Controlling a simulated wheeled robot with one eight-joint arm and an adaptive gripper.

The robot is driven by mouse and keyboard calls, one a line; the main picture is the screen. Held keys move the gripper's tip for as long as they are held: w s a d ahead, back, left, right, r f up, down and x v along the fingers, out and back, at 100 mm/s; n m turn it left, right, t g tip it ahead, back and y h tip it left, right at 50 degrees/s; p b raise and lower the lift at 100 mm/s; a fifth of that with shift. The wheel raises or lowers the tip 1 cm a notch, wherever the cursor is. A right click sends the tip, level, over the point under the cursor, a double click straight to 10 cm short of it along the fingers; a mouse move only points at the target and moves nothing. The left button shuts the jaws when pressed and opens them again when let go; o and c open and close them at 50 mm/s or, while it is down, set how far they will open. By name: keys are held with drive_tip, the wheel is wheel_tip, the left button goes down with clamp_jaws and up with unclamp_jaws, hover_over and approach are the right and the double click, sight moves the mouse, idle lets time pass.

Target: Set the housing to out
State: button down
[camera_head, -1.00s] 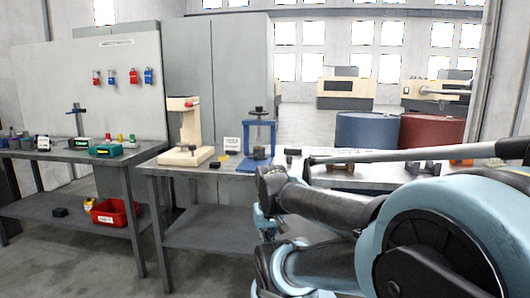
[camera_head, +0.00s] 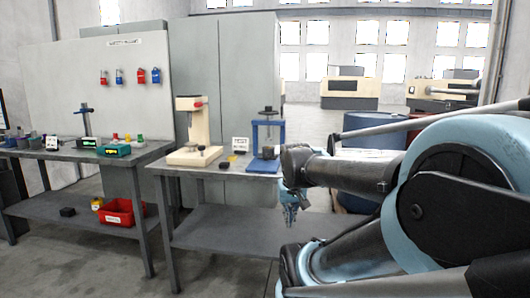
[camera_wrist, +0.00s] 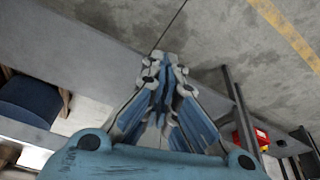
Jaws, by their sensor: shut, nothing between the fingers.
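No part is plainly marked as the housing, and I cannot tell which it is. My gripper (camera_head: 290,215) hangs beside the front edge of the middle bench, partly hidden by my own arm. In the wrist view my gripper (camera_wrist: 165,65) has its blue fingers drawn together with nothing between them, seen against the bench and floor. On the middle bench stand a cream press-like device (camera_head: 192,130) and a blue-framed device (camera_head: 267,135), both apart from my gripper. My arm hides the area to their right.
The middle bench (camera_head: 215,232) has a lower shelf. The left bench (camera_head: 75,153) carries small devices, with a red bin (camera_head: 122,212) below. Padlocks hang on a white board (camera_head: 105,95). A blue barrel (camera_head: 362,121) stands behind my arm. Floor in front is clear.

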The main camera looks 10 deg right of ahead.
drive_tip(key=w+r+t, duration=0.2)
drive_tip(key=w+r, duration=0.4)
drive_tip(key=w, duration=0.4)
drive_tip(key=w+r+t, duration=0.1)
drive_tip(key=w+r, duration=0.4)
drive_tip(key=w, duration=0.6)
drive_tip(key=m+t, duration=0.1)
drive_tip(key=t, duration=0.2)
approach(264, 153)
drive_tip(key=shift+h, duration=0.3)
drive_tip(key=shift+x, duration=2.25)
drive_tip(key=shift+s+a+f, duration=0.1)
drive_tip(key=shift+a, duration=0.05)
drive_tip(key=s+a, duration=0.1)
drive_tip(key=s, duration=0.2)
drive_tip(key=s+a, duration=0.1)
drive_tip(key=s, duration=0.3)
drive_tip(key=s+a, duration=0.1)
drive_tip(key=s, duration=0.2)
drive_tip(key=shift+s+a, duration=0.2)
drive_tip(key=shift+s, duration=0.15)
